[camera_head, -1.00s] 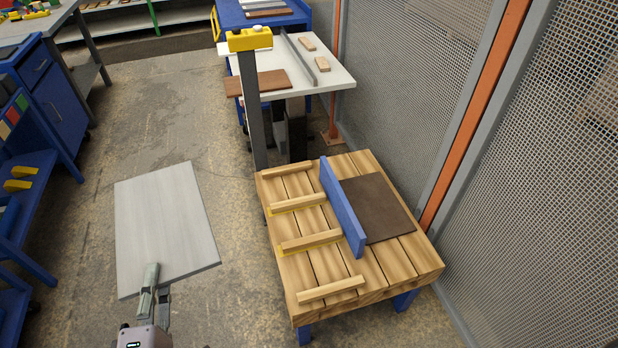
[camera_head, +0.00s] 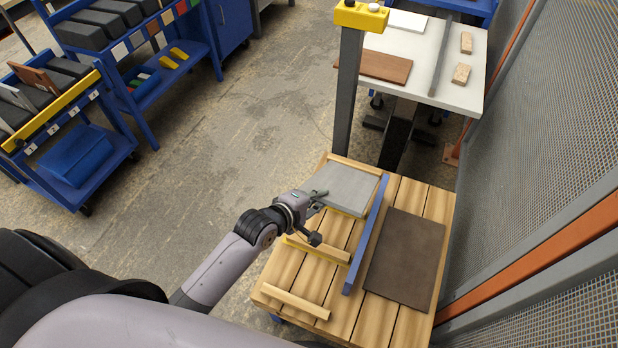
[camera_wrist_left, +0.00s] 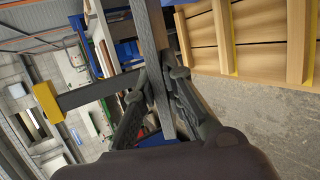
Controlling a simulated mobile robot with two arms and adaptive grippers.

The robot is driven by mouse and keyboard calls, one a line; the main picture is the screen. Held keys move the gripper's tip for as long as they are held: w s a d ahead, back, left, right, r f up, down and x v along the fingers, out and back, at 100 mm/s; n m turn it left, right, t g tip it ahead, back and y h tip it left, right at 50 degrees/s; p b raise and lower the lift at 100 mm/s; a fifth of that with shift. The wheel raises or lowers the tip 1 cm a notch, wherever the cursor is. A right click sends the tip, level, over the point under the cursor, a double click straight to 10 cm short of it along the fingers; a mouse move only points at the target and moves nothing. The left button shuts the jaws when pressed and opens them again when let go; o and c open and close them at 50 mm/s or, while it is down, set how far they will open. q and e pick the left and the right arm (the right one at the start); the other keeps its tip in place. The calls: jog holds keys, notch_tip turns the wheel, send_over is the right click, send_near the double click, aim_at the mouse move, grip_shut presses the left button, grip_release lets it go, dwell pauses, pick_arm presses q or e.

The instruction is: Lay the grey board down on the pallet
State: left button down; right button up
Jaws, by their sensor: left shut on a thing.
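The grey board (camera_head: 345,186) is over the back left part of the wooden pallet (camera_head: 411,192), left of the blue divider (camera_head: 368,232). My left gripper (camera_head: 318,200) is shut on the board's near left edge. In the left wrist view the board (camera_wrist_left: 156,45) shows edge-on between the fingers (camera_wrist_left: 160,95), with the pallet slats (camera_wrist_left: 262,55) off to the right. The board hides part of the slats and yellow strips below it. I cannot tell whether it touches them. My right gripper is not in view.
A dark brown panel (camera_head: 405,258) lies on the pallet right of the divider. A post with a yellow head (camera_head: 360,15) stands behind the pallet, near a white table (camera_head: 455,80). Mesh fencing (camera_head: 545,160) runs along the right. Blue racks (camera_head: 75,155) stand left; the floor between is clear.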

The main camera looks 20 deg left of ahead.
aim_at(304, 184)
pick_arm(q)
jog(key=shift+n+g+y, duration=0.3)
jog(key=shift+g+y, duration=0.1)
jog(key=shift+g, duration=0.4)
jog(key=w+a, duration=0.1)
jog(key=w+a+f, duration=0.1)
jog(key=a, duration=0.1)
jog(key=w+a+f, duration=0.1)
jog(key=a, duration=0.1)
jog(key=shift+w+a+f+p, duration=0.1)
jog(key=shift+w+f+p, duration=0.05)
jog(key=shift+w+p, duration=0.2)
jog(key=shift+w+a+f, duration=0.15)
jog(key=shift+a, duration=0.05)
jog(key=shift+d+f+b, duration=0.1)
jog(key=shift+f+b, duration=0.5)
jog(key=shift+b, duration=0.15)
notch_tip(304, 184, down, 6)
jog(key=b, duration=0.7)
jog(key=shift+b, duration=0.35)
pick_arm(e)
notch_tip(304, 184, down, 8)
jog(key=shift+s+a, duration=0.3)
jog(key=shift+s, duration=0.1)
pick_arm(q)
jog(key=shift+f, duration=0.5)
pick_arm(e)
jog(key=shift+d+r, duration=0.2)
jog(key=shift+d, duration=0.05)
